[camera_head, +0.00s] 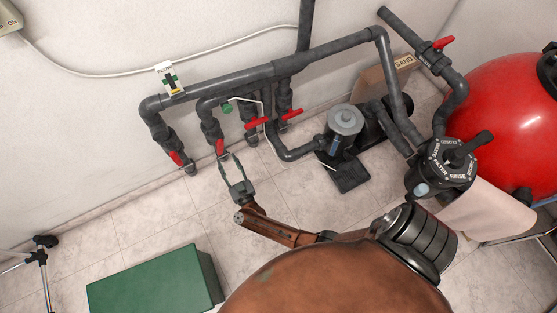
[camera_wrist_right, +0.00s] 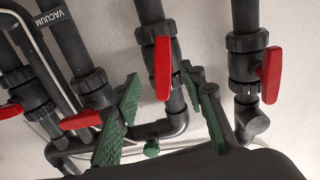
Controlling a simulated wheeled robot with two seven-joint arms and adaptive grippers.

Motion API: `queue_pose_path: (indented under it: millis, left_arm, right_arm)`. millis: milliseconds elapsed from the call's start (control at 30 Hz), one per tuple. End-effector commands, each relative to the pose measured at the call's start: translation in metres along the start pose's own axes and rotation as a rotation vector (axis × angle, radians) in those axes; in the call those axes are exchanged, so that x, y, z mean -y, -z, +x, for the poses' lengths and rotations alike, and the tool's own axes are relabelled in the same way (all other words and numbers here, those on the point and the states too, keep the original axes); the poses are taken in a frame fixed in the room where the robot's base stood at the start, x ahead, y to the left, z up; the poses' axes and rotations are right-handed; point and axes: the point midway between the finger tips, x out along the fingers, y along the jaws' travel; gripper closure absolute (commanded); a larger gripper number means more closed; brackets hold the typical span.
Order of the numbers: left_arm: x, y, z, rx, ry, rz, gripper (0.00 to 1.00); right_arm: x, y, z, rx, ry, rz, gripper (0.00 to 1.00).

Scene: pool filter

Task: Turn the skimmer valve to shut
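Several red-handled valves sit on the grey pipes by the wall. No skimmer label is readable, so I cannot tell which is the skimmer valve. My right gripper (camera_head: 229,160) is open, just below the red handle (camera_head: 219,146) of the second valve from the left in the head view. In the wrist view, a red handle (camera_wrist_right: 163,68) lying along its pipe shows between and beyond the spread green-padded fingers (camera_wrist_right: 167,95). Contact is not visible. The leftmost handle (camera_head: 176,158) also lies along its pipe; two others (camera_head: 257,122) (camera_head: 292,115) lie crosswise. My left gripper is out of view.
A pump (camera_head: 345,121) stands right of the valves, with a filter head (camera_head: 446,165) and red tank (camera_head: 505,115) farther right. A pipe labelled VACUUM (camera_wrist_right: 56,30) shows in the wrist view. A green box (camera_head: 155,280) is at lower left; floor is clear between.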

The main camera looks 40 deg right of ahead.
Motion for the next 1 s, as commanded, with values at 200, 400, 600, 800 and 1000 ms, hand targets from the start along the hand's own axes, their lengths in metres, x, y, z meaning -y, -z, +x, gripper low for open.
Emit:
queue_pose_path:
  millis: [200,400,600,800,1000]
  left_arm:
    - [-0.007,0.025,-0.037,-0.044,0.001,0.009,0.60]
    - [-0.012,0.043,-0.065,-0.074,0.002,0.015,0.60]
    - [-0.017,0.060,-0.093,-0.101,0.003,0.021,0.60]
    - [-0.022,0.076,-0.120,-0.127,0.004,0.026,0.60]
    - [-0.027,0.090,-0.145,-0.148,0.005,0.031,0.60]
  right_arm:
    - [-0.010,0.012,-0.021,0.039,0.075,-0.027,0.62]
    - [-0.020,0.009,-0.045,0.099,0.143,-0.052,0.62]
    - [-0.032,0.002,-0.074,0.174,0.205,-0.074,0.62]
    - [-0.046,-0.007,-0.106,0.259,0.258,-0.098,0.62]
    - [-0.062,-0.018,-0.139,0.350,0.300,-0.117,0.62]
